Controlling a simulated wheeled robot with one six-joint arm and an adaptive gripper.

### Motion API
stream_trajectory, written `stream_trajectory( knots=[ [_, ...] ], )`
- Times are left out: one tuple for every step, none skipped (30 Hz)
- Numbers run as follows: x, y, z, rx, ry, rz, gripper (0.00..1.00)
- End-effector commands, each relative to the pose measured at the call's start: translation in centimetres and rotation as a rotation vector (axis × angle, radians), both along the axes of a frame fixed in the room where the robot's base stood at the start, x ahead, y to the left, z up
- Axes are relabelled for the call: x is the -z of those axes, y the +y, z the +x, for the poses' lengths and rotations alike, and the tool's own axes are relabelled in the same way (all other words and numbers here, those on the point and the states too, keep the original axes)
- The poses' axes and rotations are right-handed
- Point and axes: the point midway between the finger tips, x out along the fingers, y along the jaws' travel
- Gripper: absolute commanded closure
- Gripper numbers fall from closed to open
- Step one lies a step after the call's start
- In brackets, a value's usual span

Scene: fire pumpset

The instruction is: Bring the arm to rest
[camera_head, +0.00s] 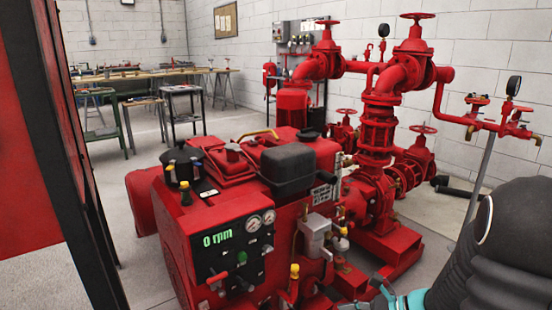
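My arm enters at the lower right as a thick dark grey link with a white ring. At its lower end, grey and teal parts that appear to belong to my gripper (382,292) show at the bottom edge. They are beside the lower right of the red pumpset (240,190). Most of the gripper is cut off by the frame, so I cannot tell whether it is open, shut or holding anything. The pumpset's black control panel (236,257) reads "0 rpm" in green and has two round gauges (261,221) above its levers.
Red valves and pipes (378,110) rise behind the pumpset, with a gauge (513,86) on a side pipe at right. A dark frame with a red panel (22,130) stands close at left. Workbenches (140,77) line the back. Pale floor lies open at left.

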Motion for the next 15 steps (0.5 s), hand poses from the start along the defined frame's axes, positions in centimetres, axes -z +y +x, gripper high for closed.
stream_trajectory(
  knots=[
    [-0.4,0.5,-1.5,-0.11,-0.059,-0.09,0.46],
    [-0.6,0.7,-2.5,-0.183,-0.096,-0.145,0.46],
    [-0.8,0.9,-3.8,-0.28,-0.144,-0.218,0.46],
    [-1.0,0.9,-4.7,-0.349,-0.18,-0.269,0.46],
    [-1.1,0.9,-5.5,-0.417,-0.213,-0.319,0.46],
    [-1.4,0.8,-6.5,-0.505,-0.257,-0.382,0.46],
    [-1.6,0.7,-7.2,-0.569,-0.29,-0.429,0.46],
    [-1.9,0.6,-7.9,-0.632,-0.321,-0.473,0.46],
    [-2.2,0.4,-8.6,-0.714,-0.362,-0.532,0.46],
    [-2.5,0.2,-9.2,-0.772,-0.392,-0.574,0.46],
    [-2.8,0.0,-9.7,-0.83,-0.419,-0.615,0.46],
    [-3.3,-0.3,-10.3,-0.904,-0.456,-0.67,0.46],
    [-3.6,-0.5,-10.8,-0.959,-0.483,-0.711,0.46],
    [-4.0,-0.7,-11.1,-1.011,-0.509,-0.75,0.46],
    [-4.6,-1.0,-11.6,-1.078,-0.542,-0.801,0.46]
  ],
)
